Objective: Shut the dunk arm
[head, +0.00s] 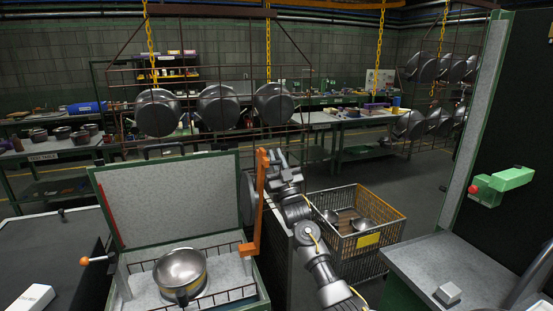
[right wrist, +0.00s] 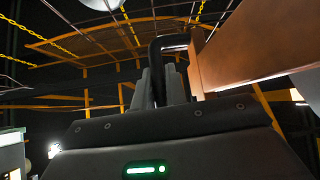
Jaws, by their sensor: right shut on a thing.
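The orange dunk arm (head: 257,205) stands upright at the right side of the green-framed dunk tank (head: 262,291). In the right wrist view its orange bar (right wrist: 250,50) carries a bent black handle (right wrist: 157,70). My right gripper (head: 268,160) is at the top of the arm, its grey fingers (right wrist: 160,90) shut on that handle. A wire basket (head: 222,297) holding a metal pot (head: 180,270) sits in the tank's opening. The tank's grey panel (head: 170,198) stands raised behind it. My left gripper is not in view.
A wire crate (head: 385,240) with pots stands right of my right arm. An orange-knobbed lever (head: 95,260) juts from the tank's left. Pots (head: 218,106) hang on a rack behind. A grey counter (head: 450,265) with a green fixture (head: 505,183) above is at right.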

